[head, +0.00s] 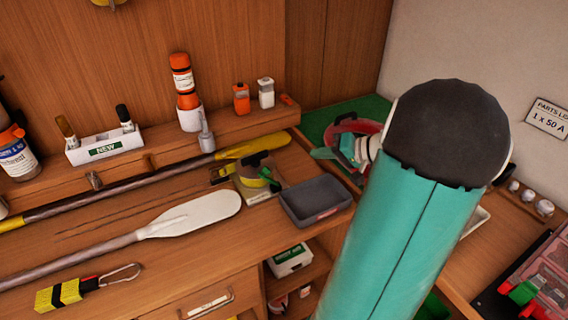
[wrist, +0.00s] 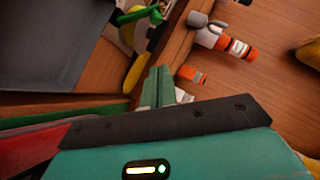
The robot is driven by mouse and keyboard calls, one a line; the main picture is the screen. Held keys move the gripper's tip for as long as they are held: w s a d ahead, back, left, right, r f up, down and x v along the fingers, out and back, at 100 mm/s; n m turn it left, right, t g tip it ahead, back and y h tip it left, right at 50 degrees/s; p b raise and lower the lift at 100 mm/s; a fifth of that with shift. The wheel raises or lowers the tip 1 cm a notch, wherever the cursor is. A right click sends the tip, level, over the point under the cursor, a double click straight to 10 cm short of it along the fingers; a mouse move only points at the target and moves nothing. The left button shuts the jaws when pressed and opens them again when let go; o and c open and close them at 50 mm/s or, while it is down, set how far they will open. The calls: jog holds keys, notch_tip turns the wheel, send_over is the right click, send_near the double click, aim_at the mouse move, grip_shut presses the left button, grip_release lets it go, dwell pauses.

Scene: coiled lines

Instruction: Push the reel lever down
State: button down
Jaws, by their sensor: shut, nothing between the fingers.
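A red rounded part, which looks like the reel (head: 368,127), is at the back right of the head view on a green surface. My arm and gripper cover much of it. A red surface (wrist: 30,150) at the lower left of the wrist view may be the same reel. I cannot make out the lever in either view. My gripper (head: 322,153) is beside the red part, its fingers pointing left. In the wrist view its teal fingers (wrist: 157,76) are together with nothing between them.
A dark grey tray (head: 316,203) is left of my arm on the wooden bench. Paddles (head: 195,215) lie further left. A shelf holds an orange bottle (head: 183,80) and small containers (head: 241,98). A clear organiser box (head: 545,285) is at the right.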

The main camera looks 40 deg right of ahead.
send_near(261, 174)
jog(key=w+d, duration=0.4)
jog(key=a+f, duration=0.1)
jog(key=w+a, duration=0.1)
jog(key=shift+w+a+f, duration=0.3)
jog(key=shift+f, duration=0.1)
jog(key=shift+a, duration=0.15)
jog(key=shift+w+a+n+g+h, duration=0.3)
jog(key=shift+a+n+g+h, duration=0.25)
jog(key=shift+a+h, duration=0.2)
jog(key=a, duration=0.1)
jog(key=n+h, duration=0.1)
jog(key=a+f+g+h, duration=0.1)
jog(key=shift+w+a+n, duration=0.3)
jog(key=shift+w+n, duration=0.05)
jog(key=shift+w+a+f, duration=0.2)
jog(key=shift+a+f, duration=0.4)
jog(key=shift+a, duration=0.05)
jog(key=shift+d, duration=0.1)
